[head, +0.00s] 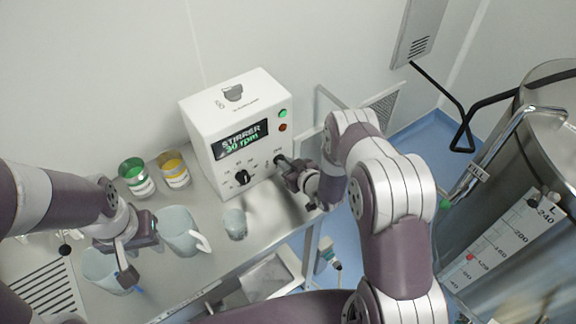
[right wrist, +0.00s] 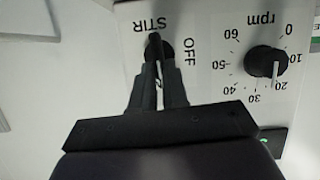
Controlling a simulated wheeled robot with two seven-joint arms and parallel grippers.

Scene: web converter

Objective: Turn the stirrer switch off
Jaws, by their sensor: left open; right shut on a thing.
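The white stirrer box (head: 229,97) stands on the bench against the wall. Its display (head: 241,139) reads "STIRRER 30 rpm". The black stirrer switch (right wrist: 155,46) sits at the front's lower right, and in the right wrist view its lever appears to point toward STIR, with OFF to the right. My right gripper (right wrist: 158,65) is shut on the switch; in the head view it (head: 284,166) is at the box front, partly hiding the switch.
The rpm knob (head: 242,177) is left of the switch; it also shows in the right wrist view (right wrist: 265,61). A steel tank (head: 500,215) stands right.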

